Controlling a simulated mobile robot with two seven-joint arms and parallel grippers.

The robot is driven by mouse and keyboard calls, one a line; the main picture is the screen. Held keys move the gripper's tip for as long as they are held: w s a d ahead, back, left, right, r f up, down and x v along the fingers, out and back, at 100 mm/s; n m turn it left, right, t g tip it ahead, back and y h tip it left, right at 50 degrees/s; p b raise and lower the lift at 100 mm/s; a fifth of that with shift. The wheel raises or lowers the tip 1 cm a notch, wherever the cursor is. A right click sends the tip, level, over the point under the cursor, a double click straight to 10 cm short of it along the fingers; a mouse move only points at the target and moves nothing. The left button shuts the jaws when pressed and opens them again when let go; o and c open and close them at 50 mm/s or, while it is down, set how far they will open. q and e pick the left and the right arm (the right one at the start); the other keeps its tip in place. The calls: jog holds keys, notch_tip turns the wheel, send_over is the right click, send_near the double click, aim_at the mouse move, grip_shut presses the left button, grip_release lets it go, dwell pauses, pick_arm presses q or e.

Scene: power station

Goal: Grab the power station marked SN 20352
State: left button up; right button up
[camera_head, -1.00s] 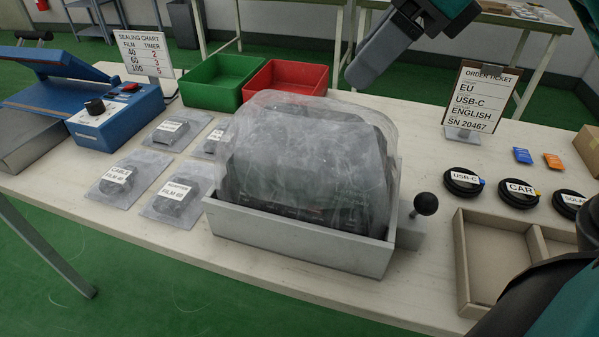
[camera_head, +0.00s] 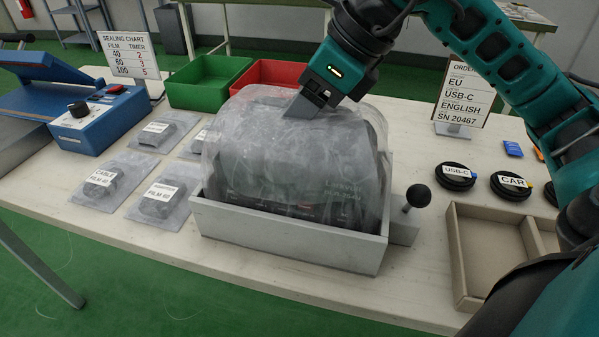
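The power station (camera_head: 290,185) is a dark box under a cloudy clear film bag (camera_head: 235,130). It sits in a light grey open-topped holder (camera_head: 290,240) at the middle of the table. Faint print shows through the film, but I cannot read a serial number. My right gripper (camera_head: 303,106) comes in from the upper right, with its fingertips at the top of the bag. I cannot tell whether it touches the bag or how far apart the fingers are. My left gripper is not in view. The order ticket (camera_head: 465,95) reads EU, USB-C, ENGLISH, SN 20467.
A black-knobbed lever (camera_head: 417,197) stands right of the holder. A cardboard tray (camera_head: 458,255) and labelled cable coils (camera_head: 456,177) lie further right. Green (camera_head: 190,95) and red (camera_head: 255,73) bins stand behind. Film packets (camera_head: 155,205) and a blue sealer (camera_head: 115,120) are at left.

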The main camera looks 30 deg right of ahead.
grip_shut()
dwell(0.4)
dwell(0.9)
jog(key=shift+w+r, duration=0.1)
jog(key=shift+r, duration=0.15)
